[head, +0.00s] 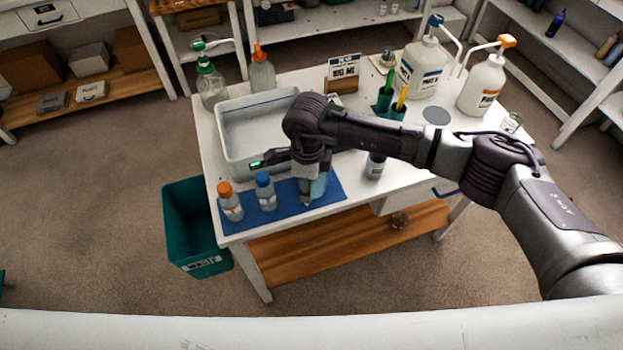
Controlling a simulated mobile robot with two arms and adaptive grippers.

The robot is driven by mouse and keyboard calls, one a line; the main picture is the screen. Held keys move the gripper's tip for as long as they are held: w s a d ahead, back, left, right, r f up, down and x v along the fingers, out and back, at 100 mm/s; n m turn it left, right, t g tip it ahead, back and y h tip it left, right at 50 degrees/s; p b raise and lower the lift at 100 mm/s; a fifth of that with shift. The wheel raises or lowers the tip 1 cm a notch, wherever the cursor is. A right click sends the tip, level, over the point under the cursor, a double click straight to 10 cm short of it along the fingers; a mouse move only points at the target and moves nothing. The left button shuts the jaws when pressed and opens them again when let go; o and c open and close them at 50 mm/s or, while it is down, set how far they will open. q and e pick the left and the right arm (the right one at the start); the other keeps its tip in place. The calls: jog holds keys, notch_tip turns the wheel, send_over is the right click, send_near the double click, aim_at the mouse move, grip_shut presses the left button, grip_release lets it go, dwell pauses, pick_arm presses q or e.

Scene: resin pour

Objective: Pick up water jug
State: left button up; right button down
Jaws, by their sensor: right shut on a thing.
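My right gripper (307,196) points down over the blue mat (290,211) at the front of the white table. It is shut on a light blue, see-through vessel (321,186), which looks like the water jug. The vessel is upright on or just above the mat; I cannot tell if it touches. The gripper and wrist hide much of it. My left gripper is out of view.
Bottles with an orange cap (231,203) and a blue cap (265,191) stand left of the gripper. A grey-white tub (226,140) lies behind. A dark-capped bottle (374,167) stands to the right. Pump jugs (483,86) stand at the back right. A teal waste bin (184,222) is at the left.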

jog(key=shift+r, duration=0.2)
dwell(0.3)
jog(key=shift+w+r+b, duration=0.15)
jog(key=shift+r+b, duration=0.5)
jog(key=shift+r, duration=0.5)
jog(key=s+d+r+b, duration=0.3)
jog(key=s+d+r, duration=0.4)
jog(key=d+r, duration=0.1)
jog(key=shift+d+r+b, duration=0.15)
jog(key=shift+d+b, duration=0.2)
jog(key=shift+d, duration=0.3)
jog(key=shift+s, duration=0.1)
jog(key=shift+d, duration=0.1)
dwell(0.9)
